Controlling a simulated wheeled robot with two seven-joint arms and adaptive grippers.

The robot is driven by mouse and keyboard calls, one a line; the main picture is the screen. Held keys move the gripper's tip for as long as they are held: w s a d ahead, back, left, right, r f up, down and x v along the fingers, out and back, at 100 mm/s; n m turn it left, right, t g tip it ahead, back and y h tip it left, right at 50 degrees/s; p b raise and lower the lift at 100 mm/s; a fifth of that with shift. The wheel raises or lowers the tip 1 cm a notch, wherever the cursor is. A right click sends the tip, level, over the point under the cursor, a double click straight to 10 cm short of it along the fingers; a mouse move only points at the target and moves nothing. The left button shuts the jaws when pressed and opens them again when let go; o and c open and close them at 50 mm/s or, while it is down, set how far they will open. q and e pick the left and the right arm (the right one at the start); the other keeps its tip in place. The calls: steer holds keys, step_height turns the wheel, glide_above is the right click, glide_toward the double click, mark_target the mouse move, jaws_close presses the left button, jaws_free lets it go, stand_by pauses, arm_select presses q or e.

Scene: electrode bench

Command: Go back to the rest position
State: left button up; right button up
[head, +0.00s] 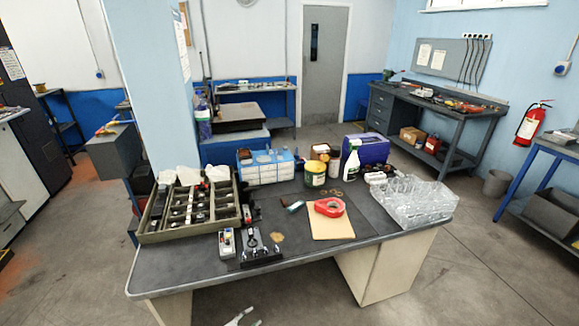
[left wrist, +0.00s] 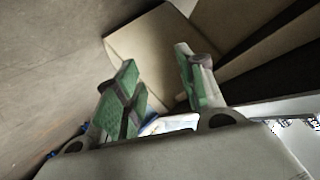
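My left gripper (left wrist: 157,80) shows in the left wrist view with its two green-padded fingers spread apart and nothing between them. Behind the fingers are a cream panel and floor. In the head view, pale gripper fingertips (head: 241,318) show at the bottom edge, below and in front of the bench (head: 190,268), apart from it. They seem to be my left gripper's. My right gripper is in neither view.
The bench top holds a compartment tray (head: 150,237), a black stand (head: 262,260), a red tape roll (head: 329,207) on a tan sheet (head: 333,228), a clear rack of glassware (head: 413,203) and a spray bottle (head: 351,168). The floor in front is clear.

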arm_select(q)
steer(key=s+a+f+n+g+y, duration=0.2)
steer(key=s+a+f+n+y, duration=0.15)
steer(key=s+f, duration=0.55)
steer(key=s+a+f+n+g+y, duration=0.1)
steer(key=s+a+f+n+y, duration=0.15)
steer(key=s+a+f, duration=0.55)
steer(key=s+f+n+g, duration=0.2)
steer(key=s+f+g, duration=0.1)
steer(key=s, duration=1.2)
steer(key=s+f+n+g, duration=0.2)
steer(key=s+f+g, duration=0.1)
steer(key=s, duration=1.2)
steer(key=shift+s+d+f+n+g+y, duration=0.15)
steer(key=shift+d+f+n+g+y, duration=0.2)
steer(key=shift+f, duration=0.45)
steer(key=shift+o, duration=1.1)
